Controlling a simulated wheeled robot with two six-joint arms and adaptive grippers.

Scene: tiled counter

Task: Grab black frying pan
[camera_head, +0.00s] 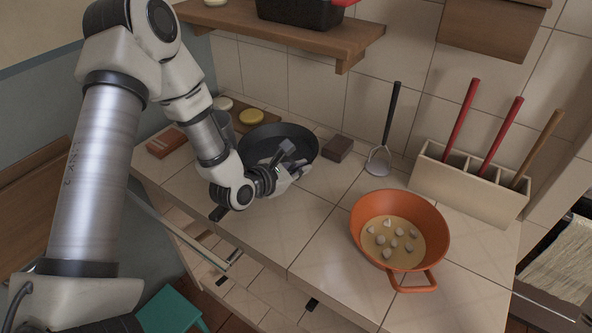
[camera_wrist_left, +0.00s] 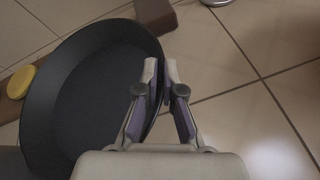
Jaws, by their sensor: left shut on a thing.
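The black frying pan (camera_head: 268,138) sits on the tiled counter, toward the back left in the head view. In the left wrist view the pan (camera_wrist_left: 90,100) fills the left half, and its right rim lies between my fingers. My left gripper (camera_head: 299,168) reaches in from the left over the pan's front right side. Its fingers (camera_wrist_left: 160,85) are shut on the pan's rim. The pan's handle cannot be made out clearly. My right gripper is not in view.
An orange pan (camera_head: 432,217) with pale liquid and white pieces stands at right. A utensil holder (camera_head: 468,188), a ladle (camera_head: 379,160) and a brown block (camera_head: 337,148) stand along the wall. A wooden board with a yellow round (camera_head: 251,116) lies behind the pan. A shelf (camera_head: 290,38) hangs above.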

